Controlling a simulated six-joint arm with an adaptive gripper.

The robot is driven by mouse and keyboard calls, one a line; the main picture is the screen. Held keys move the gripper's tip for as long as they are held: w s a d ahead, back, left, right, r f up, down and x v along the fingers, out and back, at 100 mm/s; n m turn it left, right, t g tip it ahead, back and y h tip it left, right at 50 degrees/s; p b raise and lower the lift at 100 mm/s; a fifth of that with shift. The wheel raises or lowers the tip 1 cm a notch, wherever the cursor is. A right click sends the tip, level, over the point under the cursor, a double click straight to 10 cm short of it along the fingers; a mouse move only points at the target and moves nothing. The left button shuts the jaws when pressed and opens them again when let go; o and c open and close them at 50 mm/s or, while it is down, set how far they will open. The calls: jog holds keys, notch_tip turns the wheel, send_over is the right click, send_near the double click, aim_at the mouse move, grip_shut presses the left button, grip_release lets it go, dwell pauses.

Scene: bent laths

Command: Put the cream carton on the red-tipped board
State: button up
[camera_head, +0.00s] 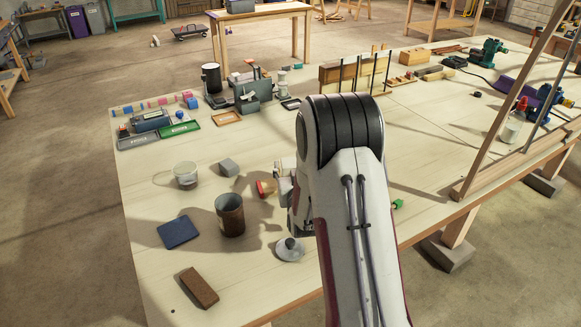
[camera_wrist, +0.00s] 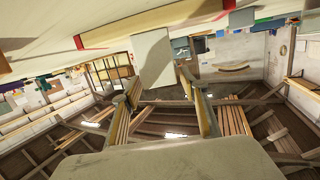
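The cream carton (camera_wrist: 153,58) is a plain pale block in the wrist view, upright in that picture between the two fingers of my gripper (camera_wrist: 158,80). The fingers appear to be on its sides. A pale board with a red mark (camera_wrist: 92,38) runs across the top left of the wrist view, close to the carton; I cannot tell whether they touch. In the head view, a red end (camera_head: 262,188) shows just left of my gripper, probably the red-tipped board. My arm hides most of that board and the gripper's fingers there.
A rusty can (camera_head: 230,215), a blue pad (camera_head: 178,232), a brown block (camera_head: 198,287), a glass jar (camera_head: 186,175) and a grey block (camera_head: 229,167) stand left of my arm. A metal funnel-like piece (camera_head: 289,249) lies close by. A green tip (camera_head: 397,204) shows right of my arm.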

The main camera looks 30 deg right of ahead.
aim_at(292, 160)
jog(key=shift+r, duration=0.15)
dwell(0.3)
jog(key=shift+v, duration=1.1)
notch_tip(292, 160, up, 7)
jog(key=shift+s+a, duration=0.15)
jog(key=shift+s, duration=0.2)
jog(key=shift+r, duration=0.1)
jog(key=shift+a+r, duration=0.1)
